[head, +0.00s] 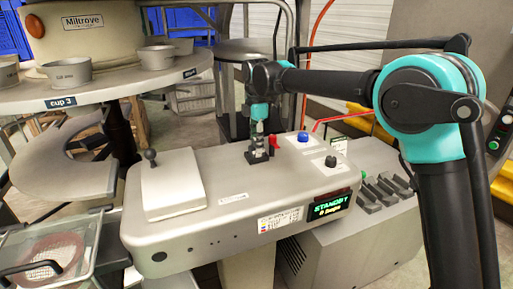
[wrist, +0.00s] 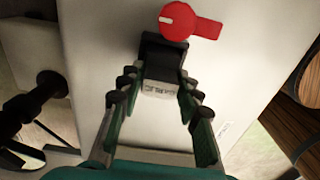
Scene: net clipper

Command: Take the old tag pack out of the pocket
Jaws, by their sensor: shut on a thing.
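My gripper (head: 260,148) points down at the top of the grey clipper machine (head: 225,222), beside a red knob. In the wrist view my gripper (wrist: 157,82) has its two fingers on either side of the tag pack (wrist: 160,89), a small block with a pale, lettered end. It is shut on this pack. A black holder (wrist: 163,48), which looks like the pocket, sits just behind the pack, near the red knob (wrist: 178,21). I cannot tell how much of the pack is inside the pocket. In the head view the gripper hides most of the pack.
A blue knob (head: 303,137) and a black knob (head: 330,161) stand right of the gripper. A hinged plate (head: 173,186) with a black lever is at left. A display (head: 331,205) reads STANDBY. A round table (head: 110,88) with cups is at far left.

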